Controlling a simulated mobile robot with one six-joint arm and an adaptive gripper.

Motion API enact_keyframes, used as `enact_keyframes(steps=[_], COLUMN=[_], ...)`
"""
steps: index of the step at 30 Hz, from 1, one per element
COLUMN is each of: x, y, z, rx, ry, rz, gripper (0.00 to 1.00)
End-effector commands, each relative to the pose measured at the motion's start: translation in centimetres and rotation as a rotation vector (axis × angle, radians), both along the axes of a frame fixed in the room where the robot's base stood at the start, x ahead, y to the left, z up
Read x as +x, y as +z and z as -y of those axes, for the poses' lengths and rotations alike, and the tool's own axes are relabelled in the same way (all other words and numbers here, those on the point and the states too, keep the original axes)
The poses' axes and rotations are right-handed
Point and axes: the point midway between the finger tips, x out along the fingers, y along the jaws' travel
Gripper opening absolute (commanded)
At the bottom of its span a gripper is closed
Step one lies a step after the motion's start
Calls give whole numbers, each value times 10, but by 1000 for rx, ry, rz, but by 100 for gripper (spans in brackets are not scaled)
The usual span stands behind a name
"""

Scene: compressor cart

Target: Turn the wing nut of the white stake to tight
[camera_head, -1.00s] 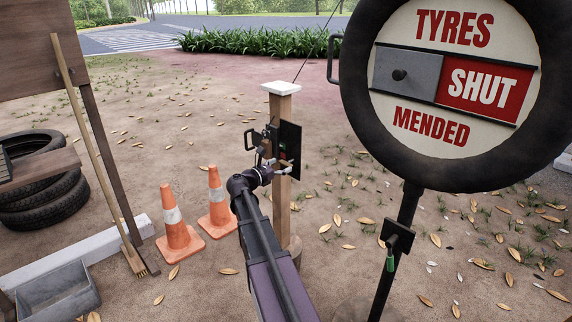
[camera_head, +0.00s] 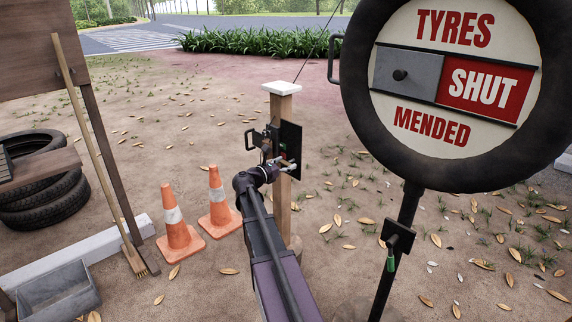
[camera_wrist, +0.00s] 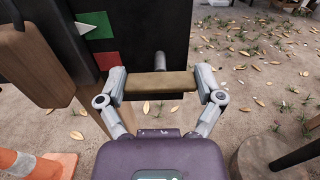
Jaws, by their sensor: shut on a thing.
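The white-capped stake (camera_head: 281,88) stands upright in the middle of the head view, with a black plate (camera_head: 291,138) on it. My gripper (camera_head: 284,164) is at that plate. In the wrist view my gripper (camera_wrist: 161,86) is shut on a brass-coloured bar, the wing nut (camera_wrist: 160,83), with one finger at each end. The bar lies nearly level in this view, with a grey stud (camera_wrist: 160,61) behind it. On the black plate, a green patch (camera_wrist: 97,24) lies above a red patch (camera_wrist: 107,61). A white pointer (camera_wrist: 88,36) shows at their left.
Two orange cones (camera_head: 177,225) stand left of my arm. A round tyre sign (camera_head: 358,120) on a dark post stands at the right. A broom (camera_head: 95,150), stacked tyres (camera_head: 50,205) and a grey tray (camera_head: 60,292) are at the left. Open ground lies behind the stake.

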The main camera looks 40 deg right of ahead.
Motion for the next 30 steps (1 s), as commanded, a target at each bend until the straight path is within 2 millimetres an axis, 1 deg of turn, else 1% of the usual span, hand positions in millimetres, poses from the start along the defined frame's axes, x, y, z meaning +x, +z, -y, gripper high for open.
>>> enact_keyframes(steps=[8, 14, 20, 30], x=[0, -1, -1, -2], y=[0, 0, 0, -1], z=[1, 1, 1, 2], rx=[4, 12, 24, 49], ry=[0, -1, -1, -2], rz=[51, 153, 308, 627], gripper=[38, 38, 38, 38])
